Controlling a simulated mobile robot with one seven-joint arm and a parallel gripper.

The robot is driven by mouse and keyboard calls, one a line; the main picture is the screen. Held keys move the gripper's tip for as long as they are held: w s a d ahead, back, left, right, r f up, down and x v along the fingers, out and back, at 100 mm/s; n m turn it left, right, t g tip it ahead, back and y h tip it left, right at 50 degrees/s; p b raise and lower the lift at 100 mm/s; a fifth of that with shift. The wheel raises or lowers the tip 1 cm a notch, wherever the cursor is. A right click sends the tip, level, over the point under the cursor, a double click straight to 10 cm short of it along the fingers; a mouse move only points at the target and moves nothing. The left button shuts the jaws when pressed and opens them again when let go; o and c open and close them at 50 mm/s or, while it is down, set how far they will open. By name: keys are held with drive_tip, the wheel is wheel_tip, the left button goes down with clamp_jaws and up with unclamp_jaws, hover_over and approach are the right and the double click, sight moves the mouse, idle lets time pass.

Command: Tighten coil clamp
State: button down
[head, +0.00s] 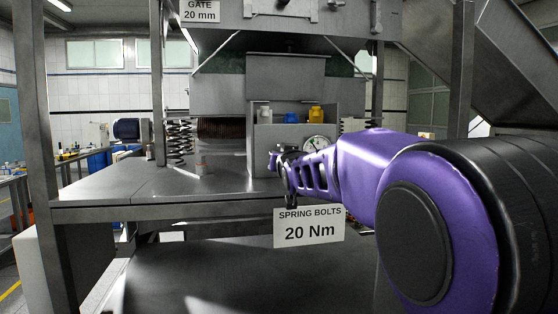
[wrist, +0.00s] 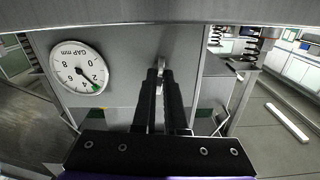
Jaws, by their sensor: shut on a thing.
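My gripper (head: 281,163) is in front of the grey box (head: 262,143) with the dial gauge, in the middle of the head view. In the wrist view, its two black fingers (wrist: 161,75) are close together. They are shut on a small pale metal part (wrist: 162,62) at the box face, mostly hidden between them. I cannot tell whether this part is the coil clamp. A coil spring (head: 179,142) stands left of the box.
The dial gauge (head: 316,143) is close right of my gripper, and also shows in the wrist view (wrist: 80,67). White, blue and yellow items stand on the box. A "SPRING BOLTS 20 Nm" sign (head: 309,227) hangs below. The deck (head: 130,180) left is mostly clear; a steel post (head: 38,130) stands there.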

drive_tip(key=m+b, duration=0.1)
drive_tip(key=m, duration=0.3)
drive_tip(key=shift+m+b, duration=0.3)
drive_tip(key=shift+b, duration=0.1)
drive_tip(key=m, duration=0.3)
drive_tip(key=shift+m+b, duration=0.35)
drive_tip(key=shift+m, duration=0.05)
drive_tip(key=m, duration=0.4)
drive_tip(key=shift+r, duration=0.1)
drive_tip(key=shift+a+m, duration=0.1)
drive_tip(key=shift+m, duration=2)
drive_tip(key=shift+r, duration=0.1)
drive_tip(key=c, duration=1)
unclamp_jaws()
drive_tip(key=shift+o, duration=0.2)
drive_tip(key=shift+s, duration=0.1)
